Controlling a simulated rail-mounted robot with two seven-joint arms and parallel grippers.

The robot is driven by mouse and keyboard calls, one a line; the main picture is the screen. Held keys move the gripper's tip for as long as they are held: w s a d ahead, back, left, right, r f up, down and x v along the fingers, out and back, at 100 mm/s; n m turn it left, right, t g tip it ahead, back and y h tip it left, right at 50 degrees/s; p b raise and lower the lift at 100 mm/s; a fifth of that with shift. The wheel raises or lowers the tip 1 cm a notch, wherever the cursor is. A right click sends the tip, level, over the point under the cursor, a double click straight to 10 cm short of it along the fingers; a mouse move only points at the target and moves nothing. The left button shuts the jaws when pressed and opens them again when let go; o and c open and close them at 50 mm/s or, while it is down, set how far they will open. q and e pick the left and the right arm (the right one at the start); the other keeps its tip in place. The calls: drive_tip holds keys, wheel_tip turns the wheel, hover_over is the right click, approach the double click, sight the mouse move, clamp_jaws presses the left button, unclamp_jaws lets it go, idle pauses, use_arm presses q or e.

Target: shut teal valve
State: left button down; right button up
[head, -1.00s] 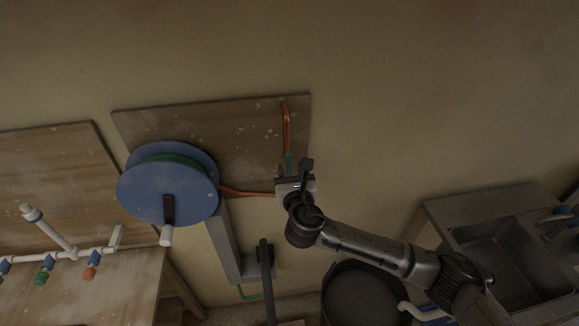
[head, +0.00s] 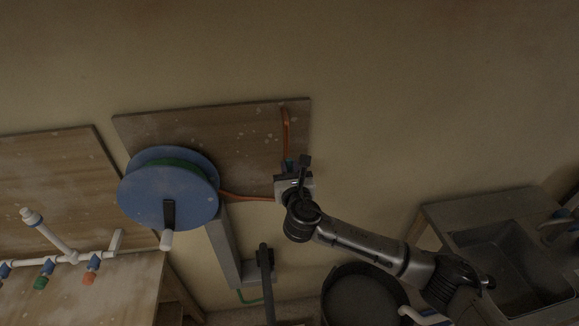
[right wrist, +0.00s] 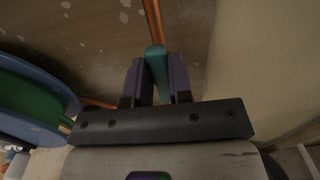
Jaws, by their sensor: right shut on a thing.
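The teal valve handle (right wrist: 156,68) stands between the two purple-grey fingers of my right gripper (right wrist: 156,82) in the right wrist view, which are shut on it. An orange copper pipe (right wrist: 152,20) runs away just beyond it. In the head view my right gripper (head: 290,176) is at the lower right of the wooden board (head: 240,130), at the lower end of the copper pipe (head: 286,128). Only a small bit of the teal handle (head: 289,164) shows there; the gripper hides the rest. My left gripper is not in view.
A blue reel (head: 150,195) with green hose and a crank stands left of the gripper. White pipework (head: 62,242) with coloured taps is at far left. A dark bucket (head: 362,296) and a sink (head: 505,260) are below and right. The wall above is clear.

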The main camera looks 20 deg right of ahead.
drive_tip(key=shift+c, duration=0.4)
drive_tip(key=shift+d+f, duration=0.1)
drive_tip(key=shift+f, duration=0.05)
drive_tip(key=d+m+b, duration=0.1)
drive_tip(key=m, duration=0.1)
drive_tip(key=m+b, duration=0.1)
drive_tip(key=m, duration=0.2)
drive_tip(key=d+f+m+b, duration=0.1)
drive_tip(key=m+b, duration=0.1)
drive_tip(key=m, duration=0.1)
drive_tip(key=shift+s+d, duration=0.25)
drive_tip(key=shift+d, duration=0.05)
